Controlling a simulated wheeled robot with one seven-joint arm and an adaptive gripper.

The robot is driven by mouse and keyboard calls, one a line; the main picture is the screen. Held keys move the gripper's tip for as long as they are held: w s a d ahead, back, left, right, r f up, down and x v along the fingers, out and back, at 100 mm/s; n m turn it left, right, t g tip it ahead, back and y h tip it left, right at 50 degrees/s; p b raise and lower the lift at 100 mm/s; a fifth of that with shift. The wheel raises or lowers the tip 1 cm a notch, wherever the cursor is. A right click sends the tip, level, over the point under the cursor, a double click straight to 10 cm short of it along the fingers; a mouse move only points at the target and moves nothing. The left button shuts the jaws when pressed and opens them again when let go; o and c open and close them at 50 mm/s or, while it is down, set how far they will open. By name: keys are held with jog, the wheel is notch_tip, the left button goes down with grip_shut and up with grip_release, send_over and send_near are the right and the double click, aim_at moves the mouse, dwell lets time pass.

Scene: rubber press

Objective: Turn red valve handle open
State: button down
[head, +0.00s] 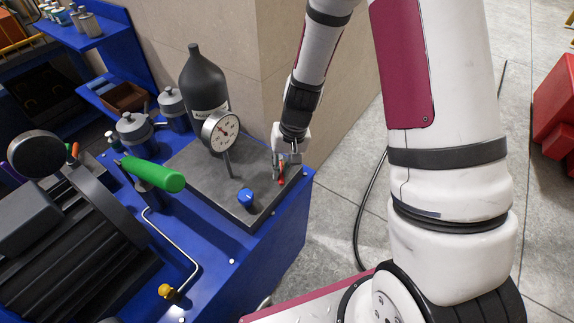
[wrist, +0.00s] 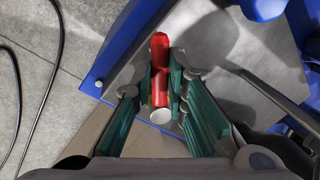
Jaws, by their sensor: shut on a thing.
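The red valve handle (head: 281,173) stands at the right end of the grey plate, below my gripper (head: 287,158) in the head view. In the wrist view the red handle (wrist: 160,68) lies between the two green-padded fingers of my gripper (wrist: 161,85). The fingers are closed in on it from both sides. The handle points away toward the grey plate, with a pale round end nearest the camera. In the head view the gripper partly hides the handle.
The grey plate (head: 190,158) sits on a blue bench (head: 268,248). A pressure gauge (head: 221,130), a blue knob (head: 245,197), a dark bottle (head: 204,82) and a green-handled lever (head: 153,174) stand near. A wall corner rises behind. Open floor lies right, with a black cable (head: 362,205).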

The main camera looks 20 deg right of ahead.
jog(key=m, duration=0.1)
jog(key=a+m, duration=0.1)
jog(key=m, duration=0.1)
jog(key=a+m, duration=0.1)
jog(key=shift+w+m+t+p, duration=0.3)
jog(key=shift+t+p, duration=0.1)
jog(key=shift+w+a+m+t+h+p, duration=0.15)
jog(key=shift+w+a+m+h+p, duration=0.15)
jog(key=shift+m, duration=0.65)
jog(key=shift+w+a+m+t+h+p, duration=0.15)
jog(key=shift+w+a+m+h+p, duration=0.15)
jog(key=shift+m, duration=0.65)
jog(key=shift+w, duration=0.1)
jog(key=c, duration=1.6)
grip_release()
jog(key=shift+r, duration=0.1)
jog(key=r, duration=0.4)
jog(key=s+r, duration=0.1)
jog(key=r, duration=0.2)
jog(key=s+d+r, duration=0.1)
jog(key=r, duration=0.3)
jog(key=shift+d+r, duration=0.1)
jog(key=shift+r, duration=0.2)
jog(key=shift+r, duration=0.1)
